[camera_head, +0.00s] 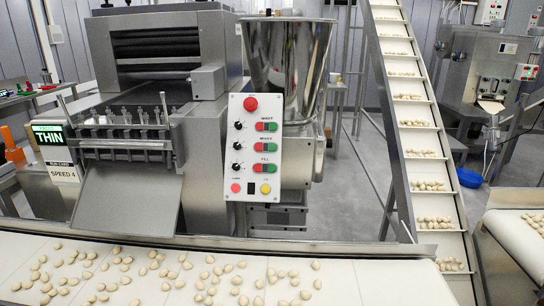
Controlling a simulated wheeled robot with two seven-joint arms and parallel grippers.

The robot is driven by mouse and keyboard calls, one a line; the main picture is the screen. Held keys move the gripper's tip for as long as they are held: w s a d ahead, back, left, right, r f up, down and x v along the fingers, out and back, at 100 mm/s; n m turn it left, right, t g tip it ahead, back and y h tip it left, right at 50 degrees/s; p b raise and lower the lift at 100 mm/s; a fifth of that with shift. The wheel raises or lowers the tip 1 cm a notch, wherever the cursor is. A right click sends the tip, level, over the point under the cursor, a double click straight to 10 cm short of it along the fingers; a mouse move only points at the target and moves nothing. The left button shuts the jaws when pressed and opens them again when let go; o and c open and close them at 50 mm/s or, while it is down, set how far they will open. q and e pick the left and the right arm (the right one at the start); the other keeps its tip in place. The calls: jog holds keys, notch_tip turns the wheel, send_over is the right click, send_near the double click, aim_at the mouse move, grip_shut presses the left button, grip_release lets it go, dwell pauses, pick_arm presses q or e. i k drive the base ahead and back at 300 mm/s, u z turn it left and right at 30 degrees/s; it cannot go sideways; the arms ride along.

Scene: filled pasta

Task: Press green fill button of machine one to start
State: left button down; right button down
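The nearest machine (205,200), with a steel hopper (287,60), stands behind the belt. I take it as machine one, though no number is readable. Its white control panel (240,150) faces me, with three red and green button pairs at its right. The lowest pair seems labelled FILL; its green fill button (271,168) is the right half, beside a red half (259,168). Nothing covers it or touches it. Whether it is pressed or lit cannot be told. Neither my left nor my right gripper is in view.
A white conveyor (340,283) with many pasta pieces runs across the front, before the machine. A red round button (250,104) tops the panel. An inclined conveyor (410,115) rises at right. A green display (48,136) reads THIN. A second machine (483,65) stands back right.

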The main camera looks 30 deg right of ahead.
aim_at(272, 168)
jog(key=z, duration=0.5)
jog(key=i, duration=0.9)
jog(key=z, duration=0.55)
